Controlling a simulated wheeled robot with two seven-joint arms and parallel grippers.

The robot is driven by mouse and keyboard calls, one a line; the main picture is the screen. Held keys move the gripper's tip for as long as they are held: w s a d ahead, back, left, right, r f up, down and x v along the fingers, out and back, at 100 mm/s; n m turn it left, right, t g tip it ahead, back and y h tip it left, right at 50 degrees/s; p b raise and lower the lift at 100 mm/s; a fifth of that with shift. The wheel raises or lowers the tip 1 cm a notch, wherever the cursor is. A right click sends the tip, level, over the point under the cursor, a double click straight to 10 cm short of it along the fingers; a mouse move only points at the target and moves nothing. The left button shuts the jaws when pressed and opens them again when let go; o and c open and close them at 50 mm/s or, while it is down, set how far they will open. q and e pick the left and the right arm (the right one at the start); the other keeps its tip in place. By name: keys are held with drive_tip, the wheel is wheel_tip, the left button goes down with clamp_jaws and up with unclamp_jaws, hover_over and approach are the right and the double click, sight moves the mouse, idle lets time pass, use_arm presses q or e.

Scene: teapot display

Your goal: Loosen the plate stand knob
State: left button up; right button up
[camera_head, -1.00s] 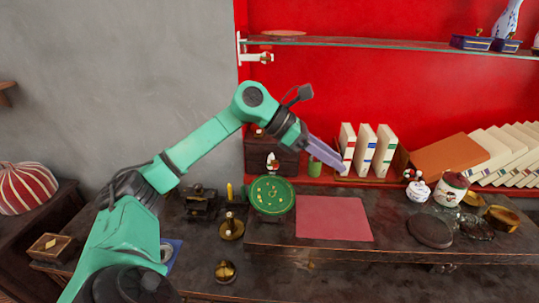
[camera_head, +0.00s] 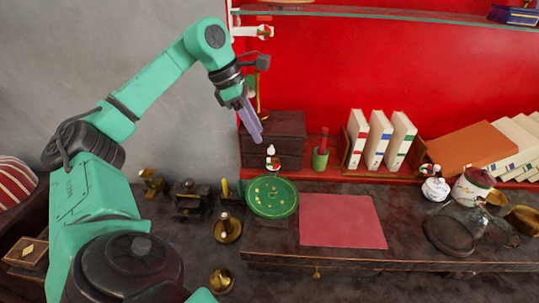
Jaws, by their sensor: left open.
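A green plate (camera_head: 272,197) with gold marks leans on its stand at the left end of the dark raised shelf. The stand and its knob are mostly hidden behind the plate, and I cannot make out the knob. My left gripper (camera_head: 257,136) is open and empty, pointing down in the air in front of the red wall, above the plate in the picture. It is apart from the plate. My right gripper is not in view.
A red mat (camera_head: 341,221) lies right of the plate. Small figures (camera_head: 271,157) and a dark chest (camera_head: 288,138) stand behind it. Books (camera_head: 379,139) and a green cup (camera_head: 320,159) are further right. Brass pieces (camera_head: 228,229) stand at left. A glass shelf (camera_head: 400,18) runs above.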

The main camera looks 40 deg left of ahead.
use_arm(q)
hover_over(272, 159)
drive_tip(key=s+a, duration=0.2)
wheel_tip(272, 159, down, 5)
drive_tip(key=x, duration=0.1)
drive_tip(key=p+x, duration=0.1)
drive_tip(key=x, duration=0.1)
drive_tip(key=shift+w+f, duration=0.25)
drive_tip(key=shift+w, duration=0.2)
drive_tip(key=shift+d+f, duration=0.2)
drive_tip(key=shift+f, duration=0.05)
drive_tip(key=shift+d, duration=0.15)
drive_tip(key=shift+s, duration=0.1)
drive_tip(key=shift+f, duration=0.1)
clamp_jaws()
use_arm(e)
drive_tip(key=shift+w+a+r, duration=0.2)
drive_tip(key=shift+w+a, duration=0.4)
